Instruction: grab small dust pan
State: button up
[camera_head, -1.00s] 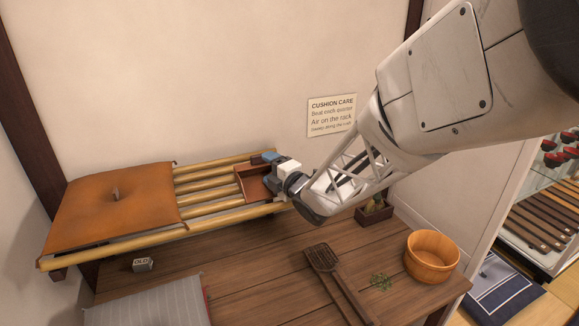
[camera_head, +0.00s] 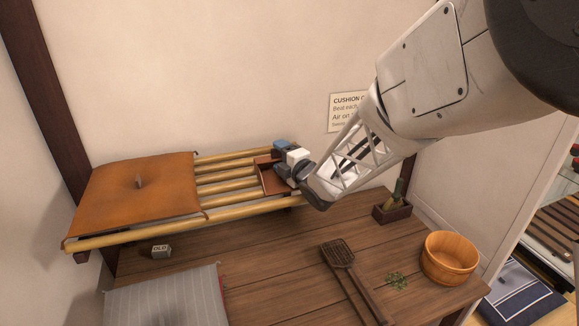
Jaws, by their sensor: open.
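A small reddish-brown dust pan (camera_head: 267,181) with raised edges lies on the bamboo pole rack (camera_head: 228,190), near the rack's right end. My gripper (camera_head: 281,158) is open at the pan's right side, with its fingers over or beside the pan's right part. One blue-grey finger is at the pan's far edge and the other is nearer, in front of the pan's right part. The gripper hides that end of the pan, and I cannot tell whether the fingers touch it.
An orange cushion (camera_head: 135,190) covers the rack's left part. Below are a wooden table (camera_head: 290,250), a striped grey cushion (camera_head: 165,300), an OLD block (camera_head: 161,251), a woven beater (camera_head: 341,255), a green sprig (camera_head: 397,280), a wooden tub (camera_head: 447,258) and a planter (camera_head: 392,212).

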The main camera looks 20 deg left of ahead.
jog(key=shift+w+a, duration=0.15)
jog(key=shift+a, duration=0.15)
dwell(0.4)
jog(key=c, duration=1.1)
